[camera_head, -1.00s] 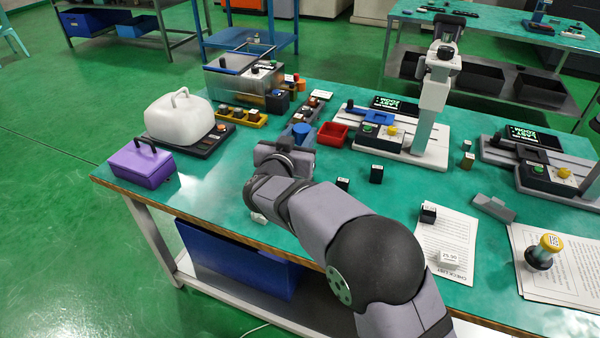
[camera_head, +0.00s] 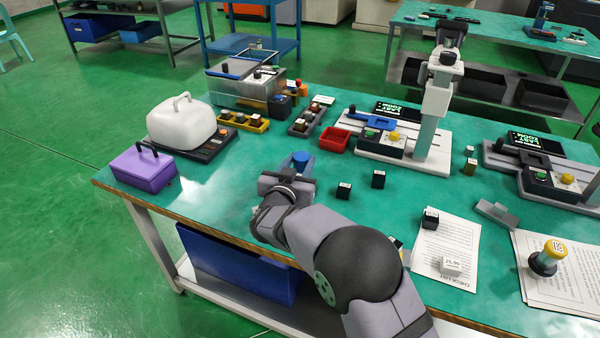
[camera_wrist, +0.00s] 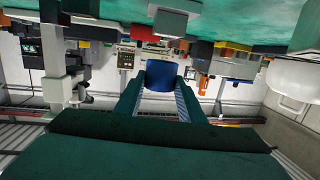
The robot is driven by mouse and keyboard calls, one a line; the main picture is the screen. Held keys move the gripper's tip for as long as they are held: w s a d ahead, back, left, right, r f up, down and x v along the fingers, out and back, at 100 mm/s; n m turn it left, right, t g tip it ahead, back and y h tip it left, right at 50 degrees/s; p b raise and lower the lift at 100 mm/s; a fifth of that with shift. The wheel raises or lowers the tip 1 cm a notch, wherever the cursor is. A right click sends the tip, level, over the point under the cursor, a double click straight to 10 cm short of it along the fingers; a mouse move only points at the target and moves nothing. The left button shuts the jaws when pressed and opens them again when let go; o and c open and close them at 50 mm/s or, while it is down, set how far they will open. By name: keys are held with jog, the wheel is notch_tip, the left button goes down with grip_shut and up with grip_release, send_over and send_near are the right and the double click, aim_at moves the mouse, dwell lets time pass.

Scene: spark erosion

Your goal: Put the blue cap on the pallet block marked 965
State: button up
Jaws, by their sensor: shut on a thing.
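The blue cap (camera_head: 301,158) is between the fingers of my gripper (camera_head: 300,165), which is shut on it above the green table. In the wrist view the cap (camera_wrist: 160,76) sits between the two fingertips (camera_wrist: 160,88). Small dark blocks with pale top labels stand on the table: one (camera_head: 343,191) just right of my gripper, one (camera_head: 378,179) farther right, and one (camera_head: 430,218) on a paper sheet. More blocks sit in a yellow tray (camera_head: 262,127) and a grey tray (camera_head: 297,131). I cannot read 965 on any block.
A red bin (camera_head: 334,140) and a white-based machine (camera_head: 440,153) stand behind my gripper. A purple box (camera_head: 142,170) and a white-covered scale (camera_head: 181,125) are at left. A yellow-topped stamp (camera_head: 549,256) stands on papers at right.

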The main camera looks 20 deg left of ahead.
notch_tip(320, 180, down, 3)
jog(key=shift+f, duration=0.2)
jog(key=shift+f, duration=0.1)
